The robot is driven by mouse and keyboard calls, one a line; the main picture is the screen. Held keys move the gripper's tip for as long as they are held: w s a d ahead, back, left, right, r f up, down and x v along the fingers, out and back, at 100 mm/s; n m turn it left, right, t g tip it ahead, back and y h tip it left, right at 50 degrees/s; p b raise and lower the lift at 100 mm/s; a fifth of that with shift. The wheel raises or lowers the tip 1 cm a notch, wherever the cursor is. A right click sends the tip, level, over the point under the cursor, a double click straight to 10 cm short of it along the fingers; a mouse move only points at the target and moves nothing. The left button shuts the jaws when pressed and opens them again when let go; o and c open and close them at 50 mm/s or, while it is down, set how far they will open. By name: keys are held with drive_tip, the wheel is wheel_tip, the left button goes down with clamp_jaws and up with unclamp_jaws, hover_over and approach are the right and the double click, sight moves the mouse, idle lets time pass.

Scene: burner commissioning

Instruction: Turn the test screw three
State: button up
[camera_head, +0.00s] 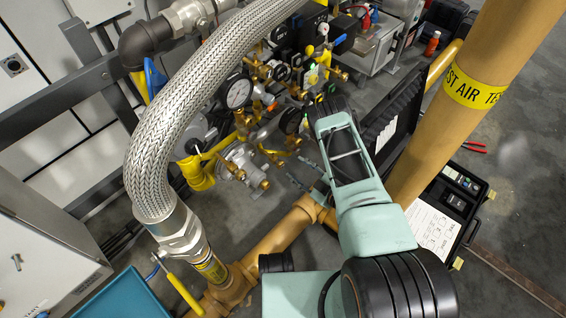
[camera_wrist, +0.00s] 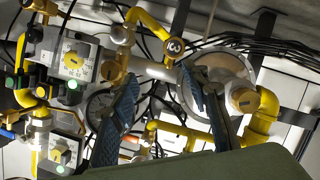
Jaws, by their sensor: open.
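My gripper (camera_wrist: 160,80) shows in the wrist view as two dark fingers with blue ribbed pads. They are spread apart with nothing held between them. A brass round fitting (camera_wrist: 175,46) on the yellow pipe stands just beyond the fingertips, near the gap. I cannot tell which fitting is test screw three; no label is readable. In the head view my arm reaches into the valve assembly (camera_head: 265,120) and hides the gripper.
A braided metal hose (camera_head: 165,115) arches over the left side. A tan post (camera_head: 470,90) with a yellow air label stands at the right. An open case (camera_head: 440,215) lies on the floor. In the wrist view, grey boxes with yellow dials (camera_wrist: 75,62) and yellow pipes crowd the left.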

sight(282, 167)
drive_tip(key=w+a+f+m+b, duration=0.1)
drive_tip(key=w+a+f, duration=0.1)
drive_tip(key=w+a+f+m+g+b, duration=0.1)
drive_tip(key=w+a+f+m+b, duration=0.1)
drive_tip(key=a, duration=0.1)
drive_tip(key=shift+w+a+f+g, duration=0.2)
drive_tip(key=shift+w+f+g, duration=0.1)
drive_tip(key=shift+w, duration=0.1)
idle(0.4)
drive_tip(key=c, duration=1.2)
drive_tip(key=shift+o, duration=0.2)
drive_tip(key=shift+s, duration=0.1)
drive_tip(key=n+t, duration=0.1)
drive_tip(key=n, duration=0.2)
drive_tip(key=shift+s+a+t+h, duration=0.1)
drive_tip(key=shift+t+h, duration=0.3)
drive_tip(key=shift+f+n+t+h, duration=0.15)
drive_tip(key=shift+n+t+h, duration=0.25)
drive_tip(key=shift+n+t, duration=0.7)
drive_tip(key=shift+n, duration=0.5)
